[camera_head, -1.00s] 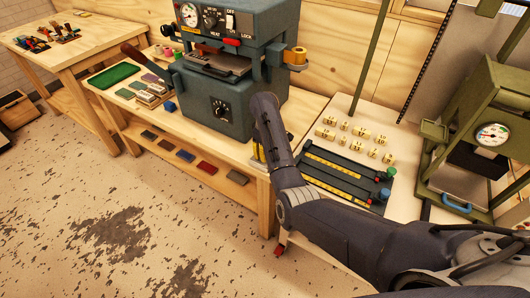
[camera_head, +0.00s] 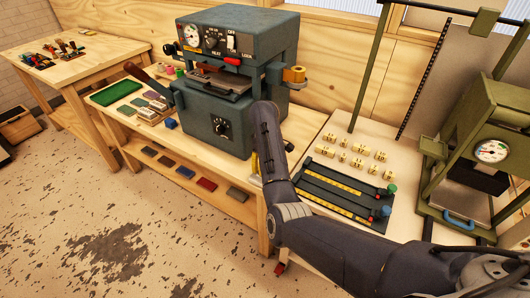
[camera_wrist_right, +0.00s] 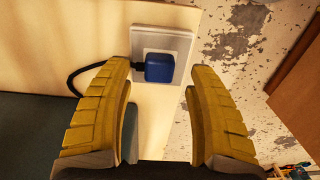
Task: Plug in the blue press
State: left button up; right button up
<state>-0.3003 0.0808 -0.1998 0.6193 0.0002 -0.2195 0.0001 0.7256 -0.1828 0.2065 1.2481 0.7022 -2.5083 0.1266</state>
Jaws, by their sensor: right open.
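The blue-grey press (camera_head: 232,115) stands on the wooden bench in the head view. In the right wrist view, a blue plug (camera_wrist_right: 160,68) with a black cable (camera_wrist_right: 80,72) sits against a white socket plate (camera_wrist_right: 183,41). I cannot tell how deep the plug sits. My right gripper (camera_wrist_right: 156,72) is open, with its yellow fingers on either side of the plug and no clear contact. In the head view this gripper (camera_head: 254,164) is mostly hidden behind my right forearm, beside the press at the bench's right end. My left gripper is out of view.
A green tray (camera_head: 117,93) and small blocks lie left of the press. Foil pieces lie on the lower shelf (camera_head: 240,203). To the right, a pale table (camera_head: 342,122) holds number blocks and a dark rail fixture (camera_head: 345,190). A green press (camera_head: 490,125) stands farther right.

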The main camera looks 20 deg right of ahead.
notch_tip(320, 180, up, 8)
jog(key=shift+r, duration=0.15)
dwell(0.3)
dwell(0.3)
